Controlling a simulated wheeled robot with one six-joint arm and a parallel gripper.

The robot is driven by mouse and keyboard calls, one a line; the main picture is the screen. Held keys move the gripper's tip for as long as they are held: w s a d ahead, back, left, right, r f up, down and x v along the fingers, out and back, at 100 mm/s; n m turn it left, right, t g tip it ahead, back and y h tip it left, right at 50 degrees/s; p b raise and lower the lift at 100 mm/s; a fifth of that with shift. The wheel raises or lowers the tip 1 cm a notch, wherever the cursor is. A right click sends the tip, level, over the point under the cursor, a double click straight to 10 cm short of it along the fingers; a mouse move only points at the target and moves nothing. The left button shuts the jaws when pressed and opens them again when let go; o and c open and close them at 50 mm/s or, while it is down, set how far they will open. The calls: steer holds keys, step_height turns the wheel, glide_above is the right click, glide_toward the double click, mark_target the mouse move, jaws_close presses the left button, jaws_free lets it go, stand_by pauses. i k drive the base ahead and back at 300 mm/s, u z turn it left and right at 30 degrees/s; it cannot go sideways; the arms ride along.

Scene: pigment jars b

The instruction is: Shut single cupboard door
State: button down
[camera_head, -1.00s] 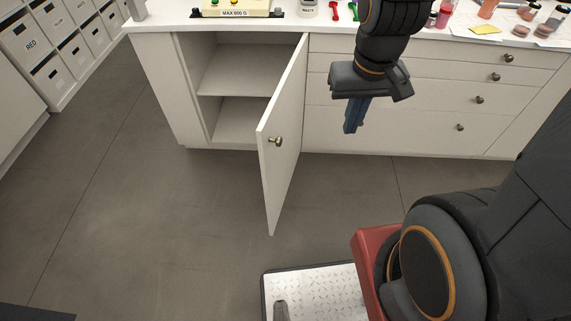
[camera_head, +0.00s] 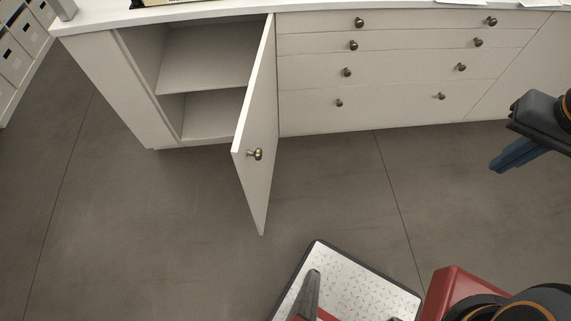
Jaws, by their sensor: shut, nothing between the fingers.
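The single cupboard door (camera_head: 258,130) stands wide open, hinged on its right side and swung out toward me. Its dark round knob (camera_head: 255,154) is on the face turned to the right, near the free edge. The cupboard (camera_head: 205,55) behind it shows an empty inside with one shelf (camera_head: 208,86). My gripper (camera_head: 494,168) is at the far right of the view, well to the right of the door and apart from it. Its blue fingers are together and hold nothing.
A bank of drawers (camera_head: 400,68) with knobs stands right of the cupboard, under the white worktop (camera_head: 230,8). Labelled boxes (camera_head: 18,55) are on shelves at the far left. The grey floor (camera_head: 150,230) around the door is clear.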

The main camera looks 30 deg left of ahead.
mark_target(253, 150)
steer(key=z, duration=0.05)
steer(key=k, duration=1)
steer(key=u, duration=1.95)
steer(key=i, duration=0.5)
steer(key=z, duration=0.1)
